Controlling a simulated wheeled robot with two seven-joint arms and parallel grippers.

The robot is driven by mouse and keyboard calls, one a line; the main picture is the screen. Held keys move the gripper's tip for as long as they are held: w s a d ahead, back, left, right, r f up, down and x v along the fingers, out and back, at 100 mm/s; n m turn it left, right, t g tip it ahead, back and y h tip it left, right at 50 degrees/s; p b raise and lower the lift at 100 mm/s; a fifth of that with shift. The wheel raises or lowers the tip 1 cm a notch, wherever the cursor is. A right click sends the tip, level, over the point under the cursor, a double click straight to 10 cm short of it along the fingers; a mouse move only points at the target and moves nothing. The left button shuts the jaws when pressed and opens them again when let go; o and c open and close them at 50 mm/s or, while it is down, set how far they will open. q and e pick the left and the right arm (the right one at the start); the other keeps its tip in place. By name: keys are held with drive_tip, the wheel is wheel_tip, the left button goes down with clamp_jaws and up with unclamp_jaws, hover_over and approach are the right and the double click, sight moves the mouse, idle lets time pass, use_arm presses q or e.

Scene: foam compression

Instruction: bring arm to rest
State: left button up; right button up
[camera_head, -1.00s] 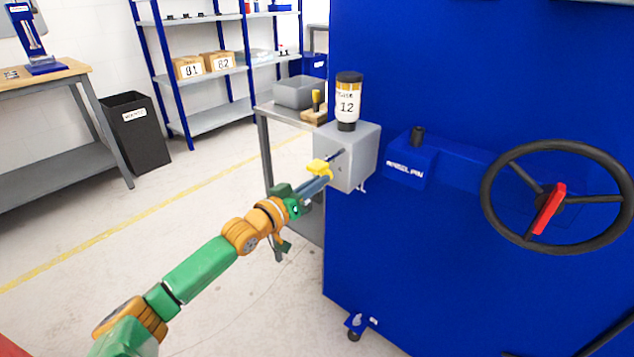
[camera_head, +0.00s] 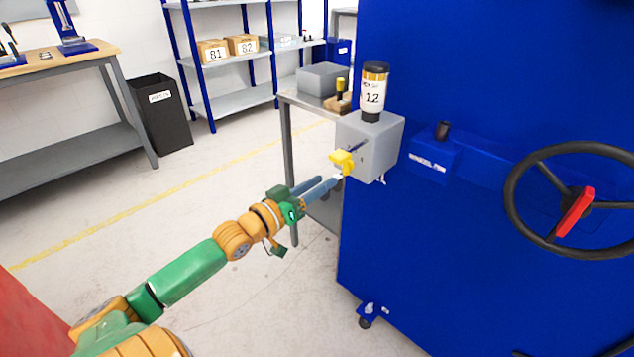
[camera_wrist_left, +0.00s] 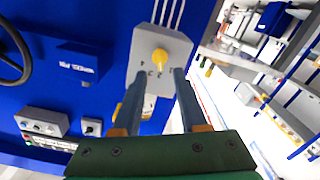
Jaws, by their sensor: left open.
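My left arm (camera_head: 190,272) reaches in from the lower left in the head view. Its gripper (camera_head: 328,182) is open and empty, with its fingers spread just short of a yellow knob (camera_head: 342,161). The knob sits on the face of a grey box (camera_head: 380,150) fixed to the blue machine. In the left wrist view the open gripper (camera_wrist_left: 160,76) points at the grey box (camera_wrist_left: 178,45), with the yellow knob (camera_wrist_left: 159,56) ahead between the fingertips. The knob looks apart from the fingers. My right gripper is not in view.
The blue machine (camera_head: 430,270) fills the right side, with a black handwheel (camera_head: 515,190) and a bottle labelled 12 (camera_head: 373,92) on the grey box. A small table (camera_head: 288,135) stands behind the gripper. A bin (camera_head: 160,115) and workbench (camera_head: 70,150) are left; the floor between is clear.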

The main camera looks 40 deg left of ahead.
use_arm(q)
drive_tip(key=shift+s, duration=0.45)
